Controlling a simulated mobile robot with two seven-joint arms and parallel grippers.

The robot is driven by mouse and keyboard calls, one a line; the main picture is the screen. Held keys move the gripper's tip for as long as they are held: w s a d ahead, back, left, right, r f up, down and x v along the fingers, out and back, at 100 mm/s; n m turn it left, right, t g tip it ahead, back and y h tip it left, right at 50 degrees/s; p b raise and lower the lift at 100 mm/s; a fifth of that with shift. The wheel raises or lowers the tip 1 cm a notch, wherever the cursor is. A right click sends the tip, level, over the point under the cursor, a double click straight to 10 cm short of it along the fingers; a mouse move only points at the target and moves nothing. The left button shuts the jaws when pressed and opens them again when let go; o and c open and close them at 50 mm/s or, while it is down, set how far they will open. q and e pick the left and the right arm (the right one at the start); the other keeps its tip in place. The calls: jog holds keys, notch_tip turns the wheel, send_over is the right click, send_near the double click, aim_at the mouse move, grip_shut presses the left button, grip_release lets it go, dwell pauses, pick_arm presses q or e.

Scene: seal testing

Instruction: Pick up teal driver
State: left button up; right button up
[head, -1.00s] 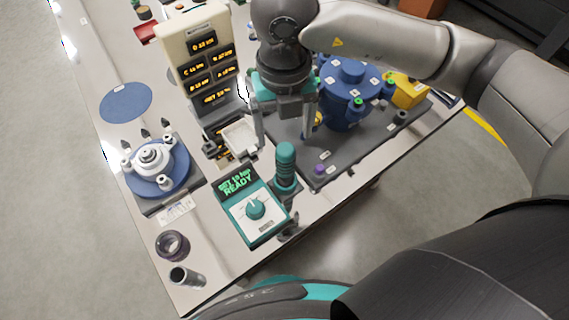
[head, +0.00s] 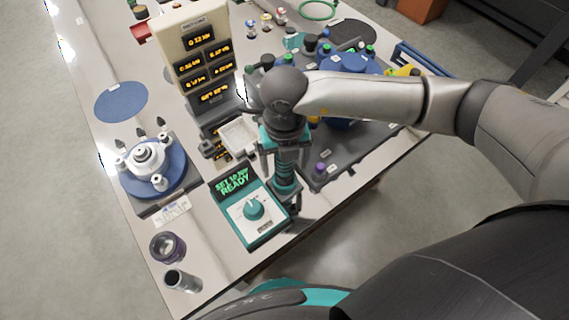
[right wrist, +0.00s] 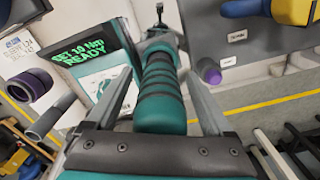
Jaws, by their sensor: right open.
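The teal driver (head: 284,178) stands upright beside the teal setter box (head: 251,212) with the "READY" display, near the table's front right edge. In the right wrist view the driver (right wrist: 161,95) shows its ribbed teal grip between the two fingers. My right gripper (head: 284,175) is open and comes from above, with one finger on each side of the driver's grip. In the right wrist view there are gaps between the fingers and the grip. The driver's lower end is partly hidden by its grip. My left gripper is not in view.
A grey plate (head: 345,160) with a blue housing and a purple-capped peg (head: 320,168) lies just right of the driver. A white tray (head: 238,136) and a display tower (head: 200,65) stand behind. A blue fixture (head: 152,170) and two short cylinders (head: 182,280) are left.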

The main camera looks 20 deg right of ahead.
jog(key=shift+f, duration=0.1)
grip_shut()
dwell(0.7)
